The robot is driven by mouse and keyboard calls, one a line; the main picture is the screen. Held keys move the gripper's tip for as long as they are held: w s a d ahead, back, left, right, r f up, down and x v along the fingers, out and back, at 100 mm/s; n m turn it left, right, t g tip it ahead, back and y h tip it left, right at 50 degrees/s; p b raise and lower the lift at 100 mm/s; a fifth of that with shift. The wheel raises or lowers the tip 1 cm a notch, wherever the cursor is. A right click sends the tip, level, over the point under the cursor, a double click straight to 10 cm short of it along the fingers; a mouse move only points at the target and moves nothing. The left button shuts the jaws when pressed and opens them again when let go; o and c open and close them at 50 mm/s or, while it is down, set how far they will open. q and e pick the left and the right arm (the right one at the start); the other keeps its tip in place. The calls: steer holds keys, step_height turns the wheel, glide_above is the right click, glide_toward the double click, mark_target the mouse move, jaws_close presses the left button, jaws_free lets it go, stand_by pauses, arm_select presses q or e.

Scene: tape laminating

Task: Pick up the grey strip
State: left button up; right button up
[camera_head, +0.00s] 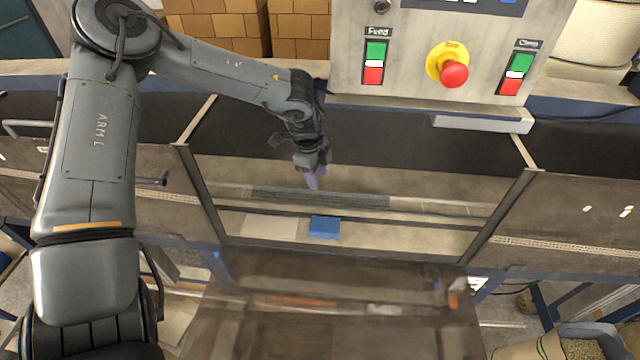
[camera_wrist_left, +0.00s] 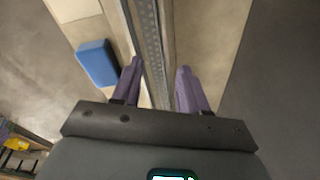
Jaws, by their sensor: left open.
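The grey strip (camera_head: 330,198) lies lengthwise in the middle of the recessed machine bed in the head view. In the left wrist view the strip (camera_wrist_left: 150,38) runs away between my two purple fingertips. My left gripper (camera_head: 313,180) points down over the strip, near its middle. In the left wrist view my left gripper (camera_wrist_left: 160,75) is open, with one finger on each side of the strip. I cannot tell whether the fingers touch it. My right gripper is not in view.
A blue block (camera_head: 324,227) lies just in front of the strip; it also shows in the left wrist view (camera_wrist_left: 97,63). A control panel with a red stop button (camera_head: 453,74) stands behind. Raised metal frame edges (camera_head: 505,215) bound the bed.

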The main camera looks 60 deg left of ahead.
mark_target(320, 196)
arm_select(q)
steer(key=shift+w+a+f+p, duration=0.15)
steer(key=shift+w+f, duration=0.15)
steer(key=shift+f, duration=1.2)
steer(key=shift+w+d+f+p, duration=0.15)
steer(key=shift+w+f, duration=0.1)
steer(key=shift+f, duration=1.2)
steer(key=shift+a, duration=0.1)
jaws_close()
steer(key=shift+r, duration=0.1)
steer(key=shift+r+p, duration=1.05)
steer(key=shift+r, duration=1.1)
